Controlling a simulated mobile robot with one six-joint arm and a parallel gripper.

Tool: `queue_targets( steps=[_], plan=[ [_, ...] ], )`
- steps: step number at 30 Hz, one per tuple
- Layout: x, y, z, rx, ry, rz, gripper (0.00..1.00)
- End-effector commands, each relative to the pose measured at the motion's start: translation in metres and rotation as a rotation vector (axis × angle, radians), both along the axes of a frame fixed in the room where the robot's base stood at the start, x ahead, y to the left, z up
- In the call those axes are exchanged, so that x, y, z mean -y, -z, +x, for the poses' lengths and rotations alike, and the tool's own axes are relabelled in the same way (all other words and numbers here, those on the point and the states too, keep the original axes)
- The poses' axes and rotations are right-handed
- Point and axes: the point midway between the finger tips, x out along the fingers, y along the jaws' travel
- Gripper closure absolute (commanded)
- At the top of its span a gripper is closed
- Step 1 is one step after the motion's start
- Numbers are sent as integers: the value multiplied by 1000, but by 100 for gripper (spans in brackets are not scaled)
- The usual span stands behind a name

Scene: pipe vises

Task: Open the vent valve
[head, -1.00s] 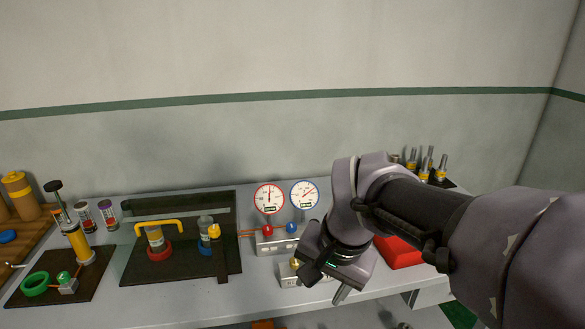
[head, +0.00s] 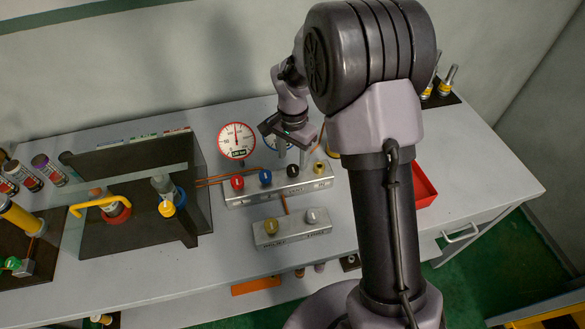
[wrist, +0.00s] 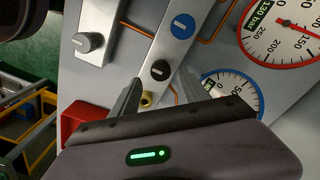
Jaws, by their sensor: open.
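A grey manifold block (head: 255,190) carries a red knob (head: 237,183), a blue knob (head: 265,177), a black knob (head: 293,171) and a brass fitting (head: 319,167). Its lettering is too small to read, so I cannot tell which knob is the vent valve. My gripper (head: 292,157) is open and empty, pointing down over the manifold's right part. In the wrist view, the black knob (wrist: 160,70) with a white line shows between the fingertips (wrist: 160,78), seemingly untouched. The brass fitting (wrist: 147,99) also shows between the fingers, and the blue knob (wrist: 183,26) lies beyond.
A smaller block (head: 290,236) with a brass knob and a grey knob stands in front. A red-rimmed gauge (head: 237,142) and a partly hidden blue-rimmed gauge (wrist: 235,88) stand behind. A red bin (head: 425,186) lies right. A dark stand (head: 90,225) with a yellow handle stands left.

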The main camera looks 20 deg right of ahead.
Motion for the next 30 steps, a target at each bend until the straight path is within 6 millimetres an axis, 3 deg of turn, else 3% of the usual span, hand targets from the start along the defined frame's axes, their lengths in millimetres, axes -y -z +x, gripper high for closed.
queue_targets(
  steps=[1,6,16,24,30],
  plan=[
    [0,15,-1,-3,1,0,46],
    [0,39,0,-1,0,0,46],
    [0,44,0,1,0,1,46],
    [0,44,0,1,0,1,97],
    [0,44,0,1,-5,1,100]
  ],
)
